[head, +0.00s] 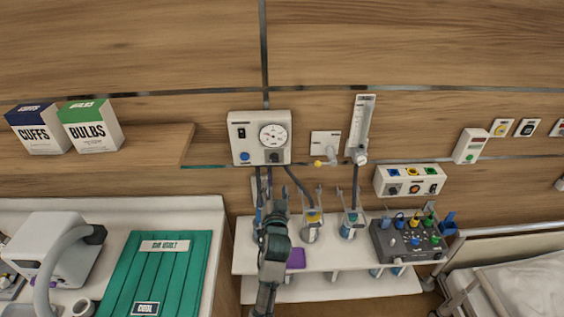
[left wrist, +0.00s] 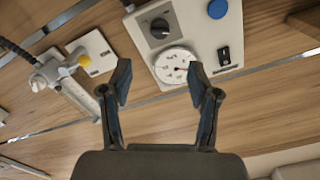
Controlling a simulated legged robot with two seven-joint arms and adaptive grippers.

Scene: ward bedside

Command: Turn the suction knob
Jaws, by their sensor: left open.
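The suction unit (head: 260,120) is a white wall box with a round gauge (head: 273,136), a rocker switch, a blue button (head: 244,156) and a dark knob (head: 274,157) at its lower edge. In the left wrist view the box appears upside down, with the knob (left wrist: 160,29) showing above the gauge (left wrist: 175,64). My left gripper (head: 272,190) is just below the box in the head view. In the left wrist view its fingers (left wrist: 160,78) are spread and empty, apart from the knob. My right gripper is not in view.
A control box (head: 408,237) with coloured knobs stands right. Boxes (head: 92,126) sit on the left shelf.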

